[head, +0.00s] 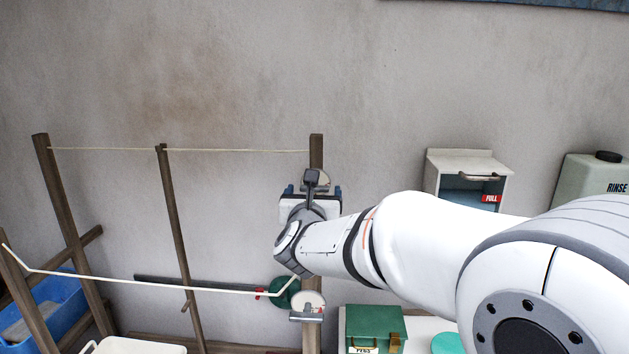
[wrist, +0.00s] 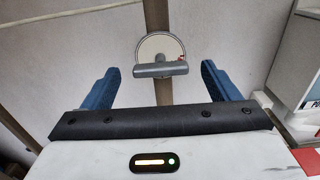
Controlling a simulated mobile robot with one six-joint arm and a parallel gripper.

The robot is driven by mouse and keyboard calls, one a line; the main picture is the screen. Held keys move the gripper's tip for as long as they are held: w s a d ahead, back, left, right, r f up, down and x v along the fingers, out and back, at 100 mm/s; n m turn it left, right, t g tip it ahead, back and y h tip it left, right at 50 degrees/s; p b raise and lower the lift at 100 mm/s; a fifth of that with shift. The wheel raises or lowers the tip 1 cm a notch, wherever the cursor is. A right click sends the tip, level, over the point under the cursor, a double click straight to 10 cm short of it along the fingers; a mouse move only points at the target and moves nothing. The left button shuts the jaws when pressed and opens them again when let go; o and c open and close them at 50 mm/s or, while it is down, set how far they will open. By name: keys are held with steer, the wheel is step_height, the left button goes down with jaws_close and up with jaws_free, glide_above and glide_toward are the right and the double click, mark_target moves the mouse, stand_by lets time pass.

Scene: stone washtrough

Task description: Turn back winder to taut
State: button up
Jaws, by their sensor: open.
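The back winder is a pale disc with a grey bar handle on a wooden post. In the wrist view the disc (wrist: 160,46) is ahead of me, with its handle (wrist: 160,70) lying nearly level and a small red mark at its right. In the head view my gripper (head: 311,190) is at the upper post and mostly hides this winder. My gripper is open, its two blue fingers at either side of the handle with gaps. The back line (head: 235,150) runs almost straight between posts.
A second winder (head: 308,304) sits lower, by the front line (head: 150,282), which bends at both ends. A green box (head: 375,328), a wall cabinet (head: 465,180) and a rinse canister (head: 595,185) stand to the right. A blue tub (head: 60,305) is at left.

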steer(key=shift+w+p, duration=0.6)
steer(key=shift+w, duration=1.4)
steer(key=shift+s, duration=0.1)
steer(key=shift+c, duration=0.3)
steer(key=c, duration=0.9)
